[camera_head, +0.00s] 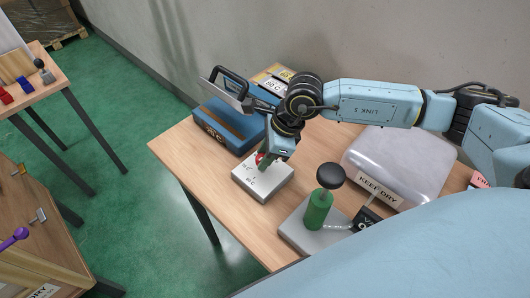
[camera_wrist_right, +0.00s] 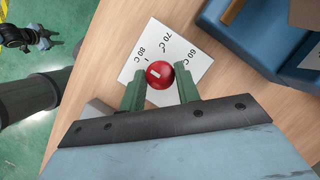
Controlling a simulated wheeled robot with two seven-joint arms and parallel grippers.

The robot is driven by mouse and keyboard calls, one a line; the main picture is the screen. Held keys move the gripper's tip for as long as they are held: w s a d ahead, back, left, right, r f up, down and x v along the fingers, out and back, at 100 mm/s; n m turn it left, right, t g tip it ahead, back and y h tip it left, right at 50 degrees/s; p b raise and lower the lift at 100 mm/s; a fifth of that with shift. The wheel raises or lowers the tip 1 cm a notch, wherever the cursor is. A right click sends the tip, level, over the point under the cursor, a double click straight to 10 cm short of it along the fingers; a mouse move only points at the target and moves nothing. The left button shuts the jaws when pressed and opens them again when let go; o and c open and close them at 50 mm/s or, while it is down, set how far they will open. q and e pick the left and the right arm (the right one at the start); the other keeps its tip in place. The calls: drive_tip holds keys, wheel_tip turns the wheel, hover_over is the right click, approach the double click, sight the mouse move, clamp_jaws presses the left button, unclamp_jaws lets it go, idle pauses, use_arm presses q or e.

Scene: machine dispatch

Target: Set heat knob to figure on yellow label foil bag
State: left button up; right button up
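The heat knob (camera_wrist_right: 160,75) is red with a white mark and sits on a white control box (camera_head: 250,186). The box is printed 60 C, 70 C and 80 C around the knob. In the wrist view the white mark is on the knob's left part, nearest the 80 C side. My right gripper (camera_wrist_right: 160,83) has one green finger on each side of the knob, apparently touching it. In the head view the hand hides most of the knob.
A blue machine (camera_head: 228,124) with a raised handle stands behind the box. A green post with a black knob (camera_head: 318,208) on a grey base is at its right. A silvery bag marked KEEP DRY (camera_head: 405,158) lies farther right. The wall is close behind.

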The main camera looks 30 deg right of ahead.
drive_tip(key=shift+c, duration=0.9)
drive_tip(key=shift+w+f+n+g+b, duration=0.15)
drive_tip(key=shift+n+g+b, duration=0.15)
drive_tip(key=shift+n+b, duration=0.75)
drive_tip(key=n+g+b, duration=0.1)
drive_tip(key=n+b, duration=0.3)
drive_tip(key=n+g+b, duration=0.2)
drive_tip(key=n+b, duration=0.2)
drive_tip(key=b, duration=0.1)
drive_tip(key=shift+w, duration=0.15)
drive_tip(key=shift+n+b, duration=0.25)
drive_tip(key=shift+b, duration=0.15)
use_arm(q)
drive_tip(key=a+f+b, duration=0.1)
drive_tip(key=a+f, duration=0.2)
drive_tip(key=f, duration=1)
drive_tip(key=shift+s+a, duration=0.2)
drive_tip(key=shift+a, duration=0.15)
use_arm(e)
drive_tip(key=shift+n+g, duration=0.5)
drive_tip(key=shift+n, duration=0.2)
use_arm(q)
drive_tip(key=shift+w+y, duration=0.15)
drive_tip(key=shift+y, duration=0.15)
